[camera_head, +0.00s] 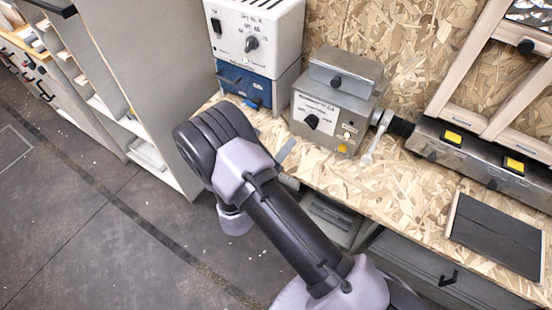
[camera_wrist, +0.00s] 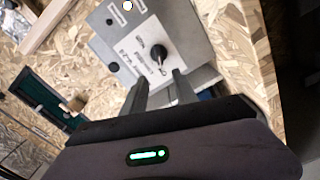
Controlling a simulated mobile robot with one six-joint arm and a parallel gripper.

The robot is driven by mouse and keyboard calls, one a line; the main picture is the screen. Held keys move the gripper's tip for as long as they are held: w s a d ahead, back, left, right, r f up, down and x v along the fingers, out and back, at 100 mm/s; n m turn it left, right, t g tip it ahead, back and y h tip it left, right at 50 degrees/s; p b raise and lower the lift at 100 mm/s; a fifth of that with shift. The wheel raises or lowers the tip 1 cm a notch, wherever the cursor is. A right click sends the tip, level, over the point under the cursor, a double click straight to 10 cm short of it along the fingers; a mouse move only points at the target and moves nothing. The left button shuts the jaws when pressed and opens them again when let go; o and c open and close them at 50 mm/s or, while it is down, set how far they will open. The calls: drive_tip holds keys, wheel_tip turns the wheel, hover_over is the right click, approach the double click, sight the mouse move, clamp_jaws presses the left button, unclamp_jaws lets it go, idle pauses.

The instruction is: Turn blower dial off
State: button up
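A grey metal control box (camera_head: 330,100) stands on the chipboard bench, with a black dial (camera_head: 312,121) on its pale label. A white box (camera_head: 270,20) to its left also has a black dial (camera_head: 252,42). I cannot read which one is the blower. In the wrist view, a grey panel (camera_wrist: 195,30) with one black dial (camera_wrist: 160,52) lies ahead of my gripper (camera_wrist: 160,88). The two fingers are apart, with nothing between them, and the dial appears just beyond their tips. In the head view my arm hides most of the gripper; a finger shows below the grey box.
The white box sits on a blue unit (camera_head: 245,84). A metal fixture with yellow buttons (camera_head: 453,136) and a dark panel (camera_head: 497,235) lie to the right. A pale spanner-like tool (camera_head: 375,140) is beside the grey box. Bare chipboard (camera_head: 405,185) lies between.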

drive_tip(key=v, duration=0.6)
drive_tip(key=shift+s+p, duration=0.2)
drive_tip(key=shift+p, duration=0.1)
drive_tip(key=shift+a, duration=0.1)
drive_tip(key=w+r+m+g+y+b, duration=0.1)
drive_tip(key=w+r+m+g+y, duration=0.25)
drive_tip(key=w+m, duration=0.25)
wheel_tip(320, 180, up, 16)
drive_tip(key=a+m+y+b, duration=0.15)
drive_tip(key=m+y, duration=0.25)
drive_tip(key=y, duration=0.4)
drive_tip(key=s+d+r+g, duration=0.1)
drive_tip(key=s+d, duration=0.3)
drive_tip(key=s, duration=0.8)
drive_tip(key=s+d+r+m+g+y+b, duration=0.1)
drive_tip(key=s+d+g, duration=0.3)
drive_tip(key=s, duration=0.9)
drive_tip(key=shift+s+d+r+b, duration=0.3)
drive_tip(key=shift+d+r, duration=0.2)
drive_tip(key=shift+r, duration=0.15)
